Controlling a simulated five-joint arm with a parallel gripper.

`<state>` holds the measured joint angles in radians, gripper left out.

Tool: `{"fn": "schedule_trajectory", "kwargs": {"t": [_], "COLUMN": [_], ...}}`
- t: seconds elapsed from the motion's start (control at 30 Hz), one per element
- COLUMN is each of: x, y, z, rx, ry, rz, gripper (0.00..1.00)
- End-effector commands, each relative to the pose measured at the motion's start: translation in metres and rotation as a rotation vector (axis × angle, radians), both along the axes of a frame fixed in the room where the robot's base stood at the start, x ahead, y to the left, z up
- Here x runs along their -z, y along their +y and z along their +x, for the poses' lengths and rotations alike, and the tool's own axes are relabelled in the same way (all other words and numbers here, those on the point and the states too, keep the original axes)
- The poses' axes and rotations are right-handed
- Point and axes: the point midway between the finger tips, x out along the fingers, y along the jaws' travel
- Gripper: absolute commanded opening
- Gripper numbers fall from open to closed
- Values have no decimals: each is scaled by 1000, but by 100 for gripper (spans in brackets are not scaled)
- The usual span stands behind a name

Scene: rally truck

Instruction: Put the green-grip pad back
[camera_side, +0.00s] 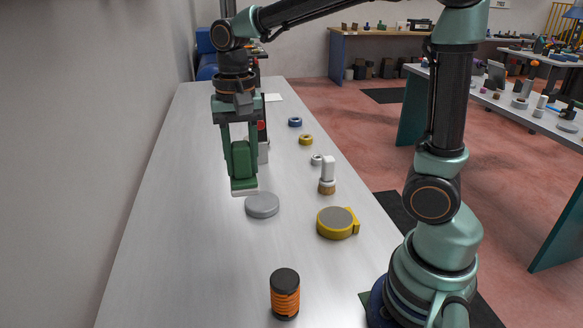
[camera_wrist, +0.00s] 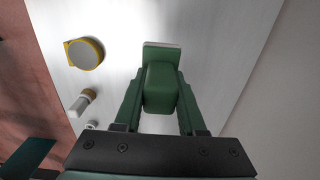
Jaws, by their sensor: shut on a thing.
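The green-grip pad (camera_side: 240,160) has a green block grip on a flat green and pale base. My gripper (camera_side: 241,150) is shut on the grip, with one finger on each side, and the base hangs below the fingertips. It looks held just above the table, but the exact gap is hard to tell. The pad also shows between my fingers in the wrist view (camera_wrist: 160,88), its pale-edged base at the far end. A grey round disc (camera_side: 262,205) lies on the table close to the pad's base in the side view; the wrist view does not show it.
A yellow tape-measure-like puck (camera_side: 337,223), a white-topped wooden-based piece (camera_side: 327,176) and an orange-black cylinder (camera_side: 285,294) stand on the table (camera_side: 180,230). Blue (camera_side: 295,122), yellow (camera_side: 306,139) and white (camera_side: 316,160) rings lie farther back. The left side is clear, with a wall beyond.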

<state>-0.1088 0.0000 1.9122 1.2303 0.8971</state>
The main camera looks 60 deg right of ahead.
Motion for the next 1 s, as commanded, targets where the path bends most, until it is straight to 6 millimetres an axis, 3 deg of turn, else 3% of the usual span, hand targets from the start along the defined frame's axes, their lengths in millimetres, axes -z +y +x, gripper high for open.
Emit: {"fn": "schedule_trajectory", "kwargs": {"t": [0.17, 0.7, 1.0], "x": [7, 128, 157], "y": [0, -1, -1], "z": [0, -1, 0], "rx": [0, 0, 0], "ry": [1, 6, 1], "rz": [-1, 0, 0], "gripper": [0, 0, 0]}}
